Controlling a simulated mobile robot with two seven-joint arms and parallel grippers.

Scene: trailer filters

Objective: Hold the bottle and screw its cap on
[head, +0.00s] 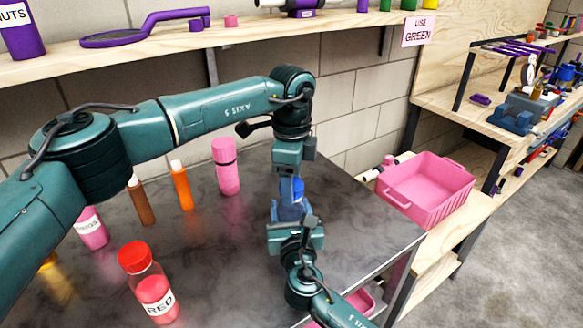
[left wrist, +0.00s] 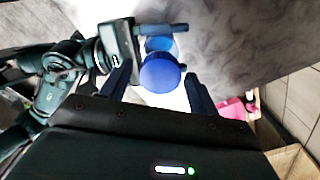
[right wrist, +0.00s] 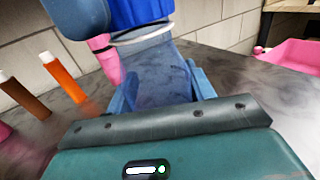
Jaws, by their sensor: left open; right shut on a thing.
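The bottle is a translucent blue one (right wrist: 160,75), held between the fingers of my right gripper (head: 290,222), which is shut on it. The blue cap (left wrist: 160,75) is at the mouth end of the bottle, with a pale ring below it in the right wrist view. How tightly it sits cannot be told. My left gripper (head: 290,182) comes down from above, open, with its fingers on either side of the cap in the left wrist view. In the head view both grippers hide much of the bottle and cap.
Brown (head: 141,201), orange (head: 182,187) and pink (head: 226,167) bottles stand behind. A pink crate (head: 428,188) is right of the table. A wooden shelf (head: 250,33) crosses above.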

